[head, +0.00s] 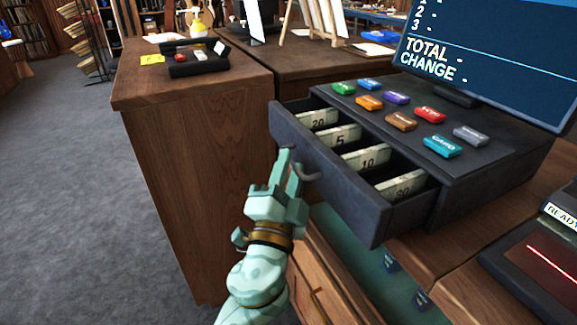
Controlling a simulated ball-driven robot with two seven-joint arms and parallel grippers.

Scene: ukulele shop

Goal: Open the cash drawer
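The cash drawer (375,205) is dark grey and stands pulled out of the black cash register (490,165). Its compartments with banknotes marked 20, 5, 10 and one less legible show from above. My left gripper (288,160) is at the drawer's front, up against the curved handle (305,176). The fingers cover part of the handle. From this angle I cannot tell whether they are closed around it or only beside it. My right gripper is not in view.
Coloured keys sit on the register's top, below a screen (480,55) reading TOTAL and CHANGE. A scanner (540,255) with a red line is at the lower right. A wooden counter (190,85) stands at the left. Open carpet (70,200) lies further left.

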